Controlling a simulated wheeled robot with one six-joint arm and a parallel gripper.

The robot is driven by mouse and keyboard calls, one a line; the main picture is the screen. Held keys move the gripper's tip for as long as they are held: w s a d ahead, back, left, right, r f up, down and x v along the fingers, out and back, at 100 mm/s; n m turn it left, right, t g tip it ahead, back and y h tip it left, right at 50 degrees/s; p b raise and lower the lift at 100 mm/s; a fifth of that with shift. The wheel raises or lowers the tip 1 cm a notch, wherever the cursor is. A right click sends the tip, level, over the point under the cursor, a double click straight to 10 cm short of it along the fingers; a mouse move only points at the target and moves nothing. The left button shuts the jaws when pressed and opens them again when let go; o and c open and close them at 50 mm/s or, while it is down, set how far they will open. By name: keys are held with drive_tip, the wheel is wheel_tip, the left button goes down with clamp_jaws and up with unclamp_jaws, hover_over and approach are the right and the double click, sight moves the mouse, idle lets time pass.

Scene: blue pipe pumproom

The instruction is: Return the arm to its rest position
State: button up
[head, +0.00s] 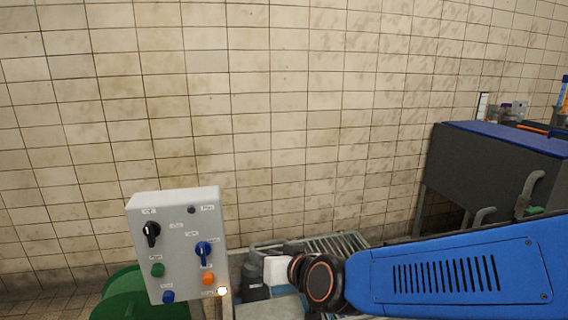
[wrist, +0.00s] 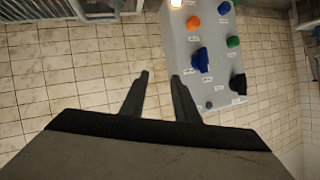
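My gripper (wrist: 159,76) shows in the wrist view as two dark fingers with a clear gap between them. It is open and nothing is between the fingers. Its right finger overlaps the edge of the grey control box (wrist: 205,60) in that view; I cannot tell whether they touch. In the head view my blue arm reaches in from the right, with its dark joint right of the control box (head: 176,245). The gripper itself cannot be made out in the head view.
The control box carries a black knob (head: 151,231), a blue knob (head: 203,250), several buttons and a lit white lamp (head: 222,291). A green rounded object (head: 122,296) is below it. A dark cabinet with a blue top (head: 500,136) stands at right. A tiled wall (head: 290,110) is behind.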

drive_tip(key=s+d+f+m+g+h, duration=0.1)
drive_tip(key=s+d, duration=0.4)
drive_tip(key=d, duration=0.6)
drive_tip(key=s+d+f+m+g+h, duration=0.1)
drive_tip(key=s+d+g+h, duration=0.2)
drive_tip(key=s+d, duration=0.3)
drive_tip(key=s+d+f+m+g+h, duration=0.1)
drive_tip(key=s+d, duration=0.5)
drive_tip(key=d, duration=1)
drive_tip(key=shift+s+f+g+h, duration=0.2)
drive_tip(key=shift+f+g+h, duration=0.35)
drive_tip(key=shift+h, duration=0.65)
